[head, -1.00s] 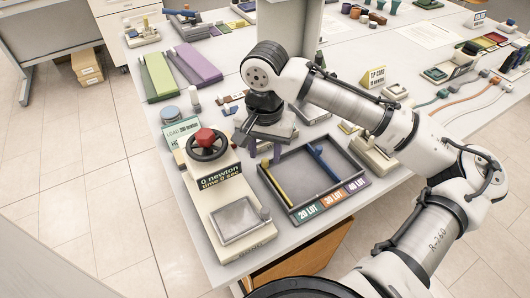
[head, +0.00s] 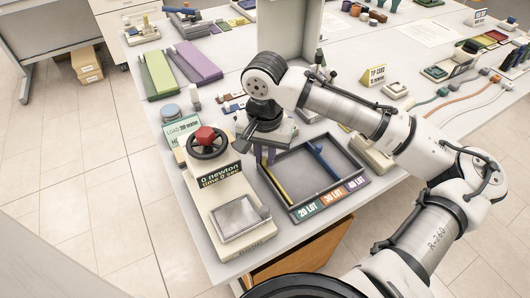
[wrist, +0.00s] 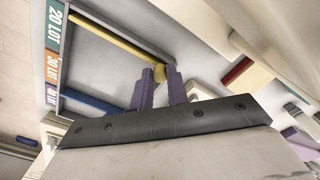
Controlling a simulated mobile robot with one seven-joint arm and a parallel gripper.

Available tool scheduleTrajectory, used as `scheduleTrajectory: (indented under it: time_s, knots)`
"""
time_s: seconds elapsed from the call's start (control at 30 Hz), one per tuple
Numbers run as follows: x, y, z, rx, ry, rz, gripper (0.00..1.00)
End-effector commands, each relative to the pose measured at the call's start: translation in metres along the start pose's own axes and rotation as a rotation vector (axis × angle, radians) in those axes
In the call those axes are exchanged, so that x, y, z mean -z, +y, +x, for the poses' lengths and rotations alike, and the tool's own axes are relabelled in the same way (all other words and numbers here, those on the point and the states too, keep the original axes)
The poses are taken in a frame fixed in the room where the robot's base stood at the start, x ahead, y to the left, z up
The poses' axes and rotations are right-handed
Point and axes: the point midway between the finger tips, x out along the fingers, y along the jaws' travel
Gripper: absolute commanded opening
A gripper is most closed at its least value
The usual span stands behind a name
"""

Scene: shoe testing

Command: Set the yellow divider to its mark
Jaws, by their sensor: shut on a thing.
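The yellow divider (head: 277,188) is a thin bar in the grey tray (head: 324,208), lying near the tray's left wall in the head view. Its front end is by the green 20 LOT label (head: 308,210). My gripper (head: 265,158) is at the back end of the divider. In the wrist view, my gripper's purple fingers (wrist: 157,76) are shut on the rounded yellow end of the divider (wrist: 115,41). The fingers partly hide that end.
A blue divider (head: 324,161) stands in the same tray, further right. The orange 30 LOT label (head: 332,197) and purple 40 LOT label (head: 357,184) follow along the front wall. A press with a red knob (head: 205,135) stands close on the left.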

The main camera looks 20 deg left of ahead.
Motion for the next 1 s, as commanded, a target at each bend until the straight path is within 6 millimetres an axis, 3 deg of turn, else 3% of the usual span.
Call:
scheduleTrajectory:
  time_s: [0.13,0.43,0.77,0.8,0.93,1.0]
  knots:
    - [0.005,0.005,-0.001,0.003,0.0,0.003,0.0]
    - [0.042,0.041,-0.002,0.004,0.0,0.005,0.0]
    - [0.044,0.044,-0.001,0.002,0.002,0.001,0.0]
    - [0.044,0.044,-0.001,0.002,0.002,0.001,0.2]
    - [0.044,0.044,-0.001,0.001,0.002,0.0,0.37]
    - [0.044,0.044,-0.001,0.001,0.001,0.0,0.38]
